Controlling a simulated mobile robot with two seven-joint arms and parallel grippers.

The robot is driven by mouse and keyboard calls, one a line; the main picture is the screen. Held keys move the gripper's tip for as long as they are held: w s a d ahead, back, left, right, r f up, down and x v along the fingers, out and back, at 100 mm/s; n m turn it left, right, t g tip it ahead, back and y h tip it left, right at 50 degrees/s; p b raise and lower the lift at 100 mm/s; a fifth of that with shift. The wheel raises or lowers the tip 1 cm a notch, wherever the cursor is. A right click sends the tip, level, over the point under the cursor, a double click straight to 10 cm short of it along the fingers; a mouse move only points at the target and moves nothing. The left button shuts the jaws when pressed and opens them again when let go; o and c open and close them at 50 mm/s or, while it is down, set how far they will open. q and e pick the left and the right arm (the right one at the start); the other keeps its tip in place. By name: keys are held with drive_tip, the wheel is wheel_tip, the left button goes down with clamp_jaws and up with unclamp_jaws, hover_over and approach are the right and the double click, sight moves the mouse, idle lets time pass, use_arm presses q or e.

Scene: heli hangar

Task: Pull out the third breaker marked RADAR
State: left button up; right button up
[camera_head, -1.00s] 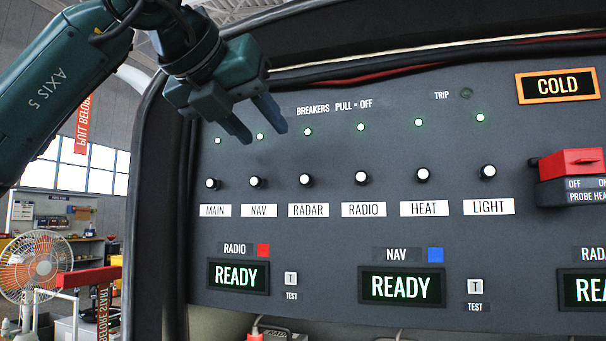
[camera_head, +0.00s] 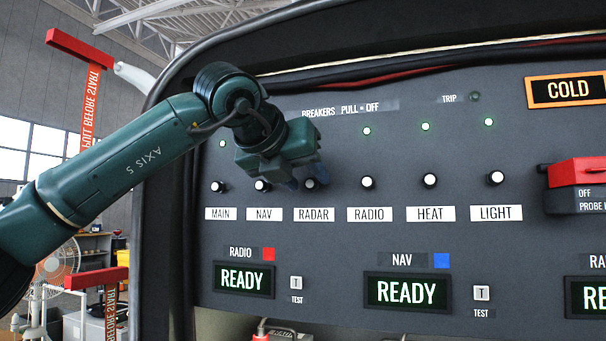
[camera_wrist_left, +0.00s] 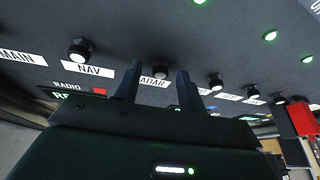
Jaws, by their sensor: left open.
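The RADAR breaker (camera_head: 311,184) is a black knob with a white tip, third from the left in the row, above its white RADAR label (camera_head: 314,215). In the head view my left gripper (camera_head: 305,183) partly covers it. In the left wrist view the knob (camera_wrist_left: 160,72) shows between the two open fingers (camera_wrist_left: 156,84), one on each side. I cannot tell whether the fingers touch it. My right gripper is not in view.
The NAV breaker (camera_head: 262,186) is close on the left and the RADIO breaker (camera_head: 367,183) on the right. READY displays (camera_head: 245,280) sit below. A red guarded switch (camera_head: 577,172) is at far right.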

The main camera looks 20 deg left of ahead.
use_arm(q)
drive_tip(key=shift+c, duration=0.4)
clamp_jaws()
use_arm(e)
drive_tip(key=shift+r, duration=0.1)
use_arm(q)
drive_tip(key=shift+s+f+b, duration=0.2)
drive_tip(key=shift+s+b, duration=0.1)
drive_tip(key=shift+b, duration=0.3)
drive_tip(key=shift+s+b, duration=0.35)
drive_tip(key=shift+s+r, duration=0.1)
drive_tip(key=shift+s, duration=0.1)
drive_tip(key=shift+o, duration=0.4)
unclamp_jaws()
drive_tip(key=shift+s+r, duration=0.1)
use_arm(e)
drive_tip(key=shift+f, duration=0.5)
